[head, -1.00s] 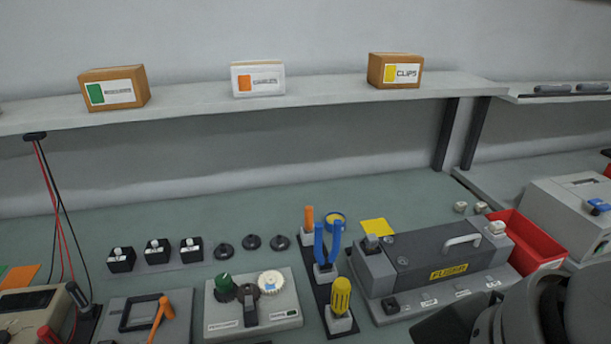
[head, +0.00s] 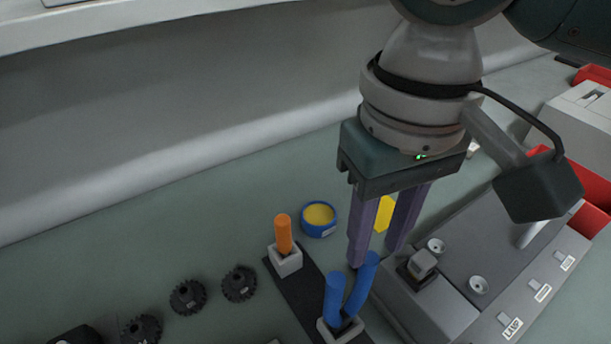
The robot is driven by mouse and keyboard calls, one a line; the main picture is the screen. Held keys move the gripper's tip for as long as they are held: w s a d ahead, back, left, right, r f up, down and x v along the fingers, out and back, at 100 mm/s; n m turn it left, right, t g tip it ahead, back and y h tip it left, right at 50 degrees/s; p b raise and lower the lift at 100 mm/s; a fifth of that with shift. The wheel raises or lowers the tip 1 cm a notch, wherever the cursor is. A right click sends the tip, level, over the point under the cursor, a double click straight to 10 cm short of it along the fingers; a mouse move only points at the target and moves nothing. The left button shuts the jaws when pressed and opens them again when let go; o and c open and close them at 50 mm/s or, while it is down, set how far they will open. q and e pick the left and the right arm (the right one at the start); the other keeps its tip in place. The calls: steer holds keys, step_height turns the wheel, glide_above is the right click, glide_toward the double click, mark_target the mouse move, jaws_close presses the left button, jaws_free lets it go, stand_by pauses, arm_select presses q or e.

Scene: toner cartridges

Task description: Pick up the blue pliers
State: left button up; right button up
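The blue pliers (head: 336,300) stand upright with handles up in a light grey holder (head: 326,330) on a black strip, low in the head view. My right gripper (head: 374,256) points down from the upper right, just above and behind the pliers in the picture. My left gripper is out of view.
An orange-handled tool (head: 283,236) stands in its holder left of the gripper. A blue-rimmed yellow tin (head: 319,217) is behind it.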

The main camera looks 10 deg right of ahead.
mark_target(365, 276)
step_height(365, 276, down, 2)
steer(key=shift+s, duration=0.15)
step_height(365, 276, down, 5)
steer(key=shift+a+f+b, duration=0.1)
steer(key=shift+b, duration=0.2)
steer(key=shift+c, duration=0.2)
jaws_close()
stand_by(1.0)
